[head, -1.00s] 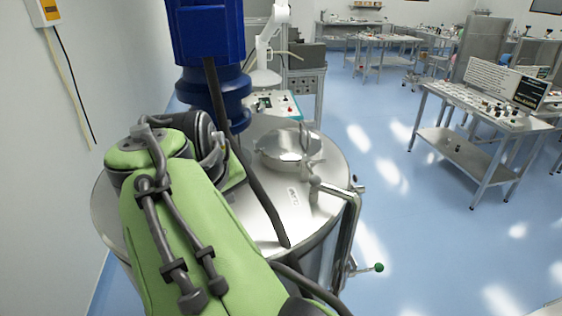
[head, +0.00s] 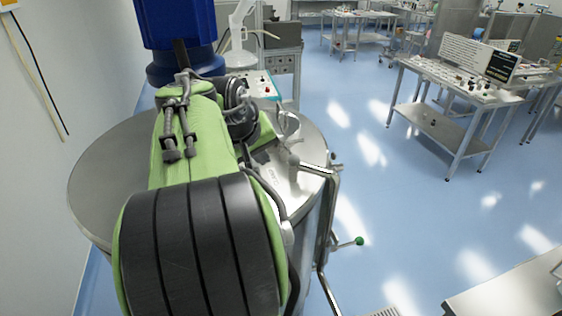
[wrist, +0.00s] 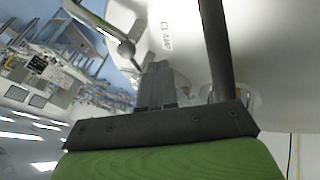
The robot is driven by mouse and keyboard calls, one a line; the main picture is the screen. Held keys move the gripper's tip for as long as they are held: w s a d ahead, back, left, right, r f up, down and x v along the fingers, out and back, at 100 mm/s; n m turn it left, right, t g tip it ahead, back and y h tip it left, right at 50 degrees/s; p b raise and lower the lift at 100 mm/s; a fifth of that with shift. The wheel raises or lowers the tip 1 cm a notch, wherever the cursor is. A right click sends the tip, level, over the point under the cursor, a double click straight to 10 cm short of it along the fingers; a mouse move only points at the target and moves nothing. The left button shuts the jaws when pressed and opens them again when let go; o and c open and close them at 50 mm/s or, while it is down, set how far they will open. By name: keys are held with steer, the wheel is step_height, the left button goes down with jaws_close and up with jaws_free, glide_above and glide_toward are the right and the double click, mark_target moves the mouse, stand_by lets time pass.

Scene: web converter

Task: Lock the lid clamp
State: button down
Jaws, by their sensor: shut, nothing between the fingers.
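The steel vessel top (head: 105,165) is partly covered by my green arm in the head view. The small round hatch lid (head: 290,127) shows only at its right edge, beside my arm. The lid clamp's grey lever with a ball end (head: 293,160) is in front of that lid; it also shows in the wrist view, with its ball (wrist: 126,47) at the upper left. A printed CLAMP label (wrist: 166,35) lies to the right of the ball. My gripper (wrist: 155,80) is shut and empty, its fingertips just below the ball in the picture. I cannot tell whether they touch. The head view hides the gripper.
A bent steel pipe (head: 330,215) and a green-knobbed handle (head: 360,241) are on the vessel's right side. A blue motor housing (head: 180,25) rises behind it. A wall stands close at left. Open blue floor lies to the right, before a bench (head: 460,100).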

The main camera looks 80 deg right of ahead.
mark_target(295, 161)
steer(key=x, duration=0.4)
steer(key=shift+s+d, duration=0.9)
steer(key=shift+s, duration=0.2)
steer(key=shift+s+d+f+p, duration=0.15)
steer(key=shift+s+d+p, duration=0.15)
steer(key=shift+s+p, duration=0.1)
steer(key=shift+w, duration=0.1)
steer(key=shift+s+d+b, duration=0.2)
steer(key=shift+s, duration=0.5)
steer(key=shift+s+d+b, duration=0.15)
steer(key=shift+s+d, duration=0.05)
steer(key=shift+s, duration=0.55)
steer(key=shift+w, duration=0.1)
